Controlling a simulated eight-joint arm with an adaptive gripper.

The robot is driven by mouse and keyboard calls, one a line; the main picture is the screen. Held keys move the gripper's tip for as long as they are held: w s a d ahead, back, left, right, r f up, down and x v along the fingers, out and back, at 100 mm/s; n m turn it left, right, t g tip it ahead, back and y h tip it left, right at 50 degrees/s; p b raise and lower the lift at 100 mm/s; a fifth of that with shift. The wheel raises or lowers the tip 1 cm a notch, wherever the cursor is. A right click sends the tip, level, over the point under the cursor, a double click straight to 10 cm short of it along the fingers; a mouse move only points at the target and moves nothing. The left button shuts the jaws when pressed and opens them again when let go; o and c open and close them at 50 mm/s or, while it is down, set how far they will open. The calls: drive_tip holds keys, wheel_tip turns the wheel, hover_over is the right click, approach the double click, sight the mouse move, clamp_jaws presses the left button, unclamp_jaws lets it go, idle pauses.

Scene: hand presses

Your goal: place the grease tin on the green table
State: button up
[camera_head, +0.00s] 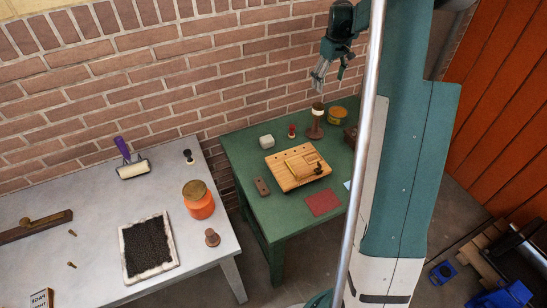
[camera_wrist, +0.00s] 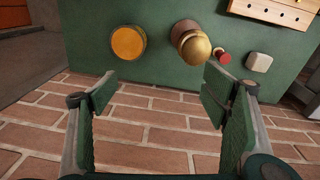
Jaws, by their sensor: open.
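A squat round tin with a yellow-orange top, which looks like the grease tin (camera_head: 337,115), stands upright at the back of the green table (camera_head: 250,165), near the brick wall. It also shows in the wrist view (camera_wrist: 128,42), left of centre and beyond the fingertips. My gripper (camera_head: 319,78) is open and empty, raised above the back of the green table. In the wrist view my gripper (camera_wrist: 155,92) has its two fingers wide apart, with only brick wall between them. Nothing touches the fingers.
A brown stand with a rounded knob (camera_head: 315,125) is close beside the tin. A red-topped piece (camera_head: 292,131), a pale block (camera_head: 266,141) and a wooden board (camera_head: 285,173) share the green table. A white table (camera_head: 90,190) at left carries an orange jar (camera_head: 199,205).

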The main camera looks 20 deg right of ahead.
drive_tip(key=s+a+r+t, duration=0.1)
drive_tip(key=s+a+r, duration=0.4)
drive_tip(key=a, duration=0.4)
drive_tip(key=s+a+r+t, duration=0.1)
drive_tip(key=s+a+r, duration=0.4)
drive_tip(key=a, duration=0.4)
drive_tip(key=s+a+r+t, duration=0.1)
drive_tip(key=s+a+r, duration=0.4)
drive_tip(key=a, duration=0.4)
drive_tip(key=s+a+f+t, duration=0.1)
drive_tip(key=s+a+f, duration=0.1)
drive_tip(key=s+a, duration=0.7)
drive_tip(key=s+a+f+m+t, duration=0.1)
drive_tip(key=s+a+f+t, duration=0.1)
drive_tip(key=s+a, duration=0.6)
drive_tip(key=s, duration=0.6)
drive_tip(key=shift+a+f+m, duration=0.3)
drive_tip(key=shift+a+f, duration=0.1)
